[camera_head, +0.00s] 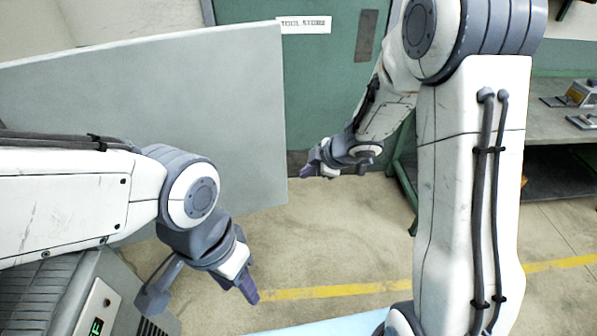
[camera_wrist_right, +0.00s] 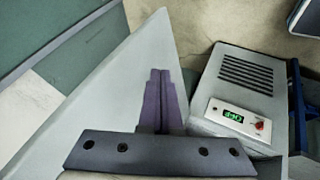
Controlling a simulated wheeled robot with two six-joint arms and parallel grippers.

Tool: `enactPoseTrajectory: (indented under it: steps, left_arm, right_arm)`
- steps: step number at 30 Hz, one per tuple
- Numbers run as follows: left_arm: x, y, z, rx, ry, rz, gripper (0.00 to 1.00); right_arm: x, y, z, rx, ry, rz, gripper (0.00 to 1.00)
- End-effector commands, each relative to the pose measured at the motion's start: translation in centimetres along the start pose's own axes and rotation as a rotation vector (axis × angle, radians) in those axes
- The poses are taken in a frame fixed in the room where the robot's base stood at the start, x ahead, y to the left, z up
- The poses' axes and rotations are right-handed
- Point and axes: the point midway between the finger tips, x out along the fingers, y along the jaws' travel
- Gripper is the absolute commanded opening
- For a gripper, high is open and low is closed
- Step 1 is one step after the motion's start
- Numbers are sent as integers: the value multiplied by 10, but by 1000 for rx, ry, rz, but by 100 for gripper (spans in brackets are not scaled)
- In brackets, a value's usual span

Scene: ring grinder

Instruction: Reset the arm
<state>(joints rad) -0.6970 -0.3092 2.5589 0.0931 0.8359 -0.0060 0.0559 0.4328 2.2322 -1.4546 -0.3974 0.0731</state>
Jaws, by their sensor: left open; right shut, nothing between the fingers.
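My left arm comes in from the left in the head view. Its gripper (camera_head: 250,293) hangs with purple fingers pointing down over the floor, empty; the gap between the fingers is hard to see. My right arm rises at the right and bends back toward the green door. Its gripper (camera_head: 308,171) points left in front of the door, beside the grey panel's right edge. In the right wrist view the right gripper's purple fingers (camera_wrist_right: 160,75) are together with nothing between them.
A large grey panel (camera_head: 220,85) stands behind my left arm. A grey machine (camera_wrist_right: 248,75) with a green display and red knob is also at lower left in the head view (camera_head: 60,290). A green door (camera_head: 335,60) and a workbench (camera_head: 550,125) stand behind. Floor between is clear.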

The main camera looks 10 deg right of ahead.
Motion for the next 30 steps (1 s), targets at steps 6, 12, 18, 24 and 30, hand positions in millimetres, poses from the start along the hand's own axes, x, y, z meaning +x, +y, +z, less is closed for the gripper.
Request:
enactPoseTrajectory:
  steps: [6,12,18,24,30]
  left_arm:
    - [-17,1,0,2,0,0,50]
    - [-20,1,-1,2,-1,0,50]
    - [-14,1,0,2,-1,0,50]
    - [17,-1,1,0,-1,0,50]
    - [52,-4,3,-3,-1,0,50]
  right_arm:
    - [-40,5,-2,-6,4,-1,0]
    - [-52,4,0,-4,3,-2,0]
    - [-50,5,-2,8,-14,21,0]
    - [-48,0,-19,148,-143,160,0]
    - [-60,-68,-30,420,-307,176,0]
